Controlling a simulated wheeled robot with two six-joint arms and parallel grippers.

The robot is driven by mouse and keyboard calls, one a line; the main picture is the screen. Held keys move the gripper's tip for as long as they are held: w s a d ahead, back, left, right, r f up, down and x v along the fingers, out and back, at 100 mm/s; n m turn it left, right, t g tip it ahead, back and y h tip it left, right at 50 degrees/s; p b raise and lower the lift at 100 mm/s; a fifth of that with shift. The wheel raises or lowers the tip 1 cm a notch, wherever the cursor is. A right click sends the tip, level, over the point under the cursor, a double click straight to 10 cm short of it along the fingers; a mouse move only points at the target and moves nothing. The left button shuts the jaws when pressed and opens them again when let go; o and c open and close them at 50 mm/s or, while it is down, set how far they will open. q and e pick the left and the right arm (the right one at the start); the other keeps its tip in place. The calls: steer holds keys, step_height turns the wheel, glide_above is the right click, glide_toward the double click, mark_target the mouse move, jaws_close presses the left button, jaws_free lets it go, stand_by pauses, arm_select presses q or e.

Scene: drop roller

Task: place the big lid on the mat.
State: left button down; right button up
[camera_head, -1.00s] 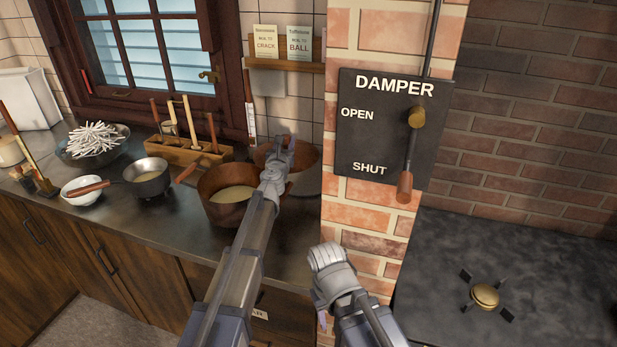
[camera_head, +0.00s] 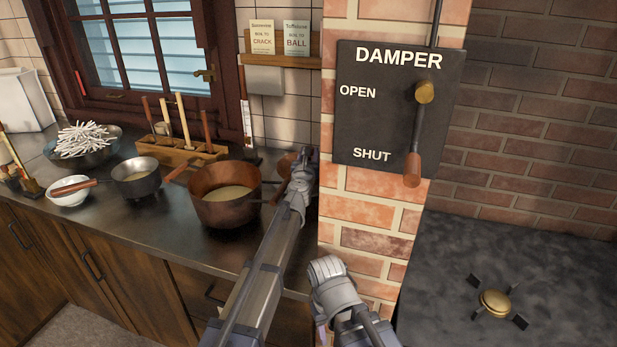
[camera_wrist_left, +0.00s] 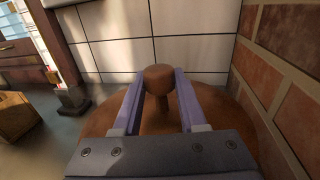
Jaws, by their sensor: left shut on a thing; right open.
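The big lid is a brown, copper-coloured disc with a round knob; in the left wrist view the lid (camera_wrist_left: 212,108) fills the space under my fingers. My left gripper (camera_wrist_left: 158,88) is shut on the lid's knob, one finger on each side. In the head view my left gripper (camera_head: 303,160) is beside the brick pillar, and a sliver of the lid (camera_head: 284,163) shows left of it; the arm hides the rest. My right gripper (camera_head: 323,328) is open and empty, low in front of the pillar, its fingers mostly hidden. I cannot make out the mat.
A large copper pot (camera_head: 224,205) stands left of my left arm, its handle toward the lid. A small pan (camera_head: 136,180), a white bowl (camera_head: 69,190) and a wooden tool rack (camera_head: 175,153) stand farther left. The brick pillar (camera_head: 345,213) is close on the right.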

arm_select(q)
steer(key=shift+f+b, duration=2.15)
steer(key=shift+f, duration=0.6)
steer(key=shift+r, duration=0.15)
steer(key=c, duration=0.9)
jaws_free()
steer(key=shift+f, duration=0.2)
steer(key=o, duration=0.4)
steer(key=shift+o, duration=0.2)
steer(key=shift+r, duration=0.15)
